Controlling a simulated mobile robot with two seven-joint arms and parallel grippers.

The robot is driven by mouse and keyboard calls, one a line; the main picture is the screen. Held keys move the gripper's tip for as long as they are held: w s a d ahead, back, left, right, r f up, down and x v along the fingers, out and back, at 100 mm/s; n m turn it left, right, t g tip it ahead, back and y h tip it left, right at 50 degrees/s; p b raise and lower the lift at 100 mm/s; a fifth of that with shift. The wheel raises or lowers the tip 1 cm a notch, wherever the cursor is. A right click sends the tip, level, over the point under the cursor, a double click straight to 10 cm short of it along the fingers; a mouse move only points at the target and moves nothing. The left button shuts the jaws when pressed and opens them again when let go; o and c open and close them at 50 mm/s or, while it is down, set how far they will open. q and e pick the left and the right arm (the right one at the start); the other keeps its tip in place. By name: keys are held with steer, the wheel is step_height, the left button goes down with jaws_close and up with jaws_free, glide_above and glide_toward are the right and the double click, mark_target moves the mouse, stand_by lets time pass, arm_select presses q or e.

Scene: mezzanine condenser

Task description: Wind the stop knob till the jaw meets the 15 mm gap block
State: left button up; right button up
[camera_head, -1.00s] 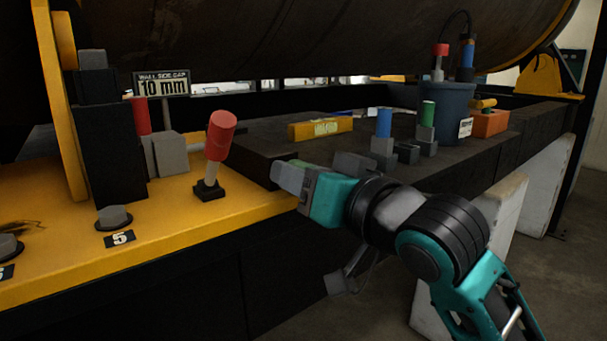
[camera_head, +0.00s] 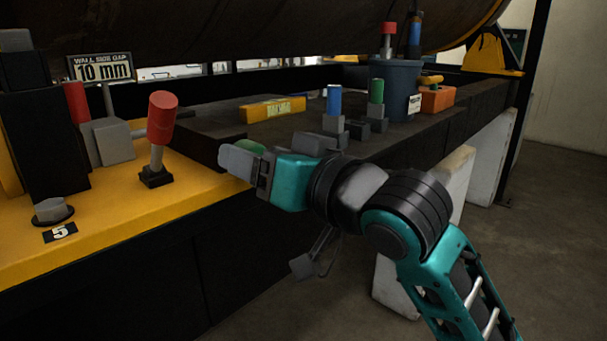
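A round grey knob (camera_head: 50,210) stands on the yellow ledge by a "5" label; I cannot tell if it is the stop knob. A grey block (camera_head: 113,142), possibly the jaw, sits beside a red cylinder (camera_head: 76,104). Grey blocks with a blue handle (camera_head: 334,100) and a green handle (camera_head: 376,92) stand on the dark deck; no 15 mm marking is readable. My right gripper (camera_head: 238,160) is at the deck's front edge, right of the red-handled lever (camera_head: 160,118). Something green shows behind its finger; whether it is held is unclear. My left gripper is out of view.
A sign (camera_head: 102,68) reads "WALL SIDE GAP 10 mm". A labelled yellow block (camera_head: 273,110) lies on the deck. A blue-grey bucket (camera_head: 388,88) holding handled tools and an orange block (camera_head: 437,98) stand farther right. The large drum (camera_head: 230,30) hangs low over the back.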

steer(key=b+v, duration=0.6)
steer(key=v, duration=0.5)
steer(key=shift+b, duration=0.35)
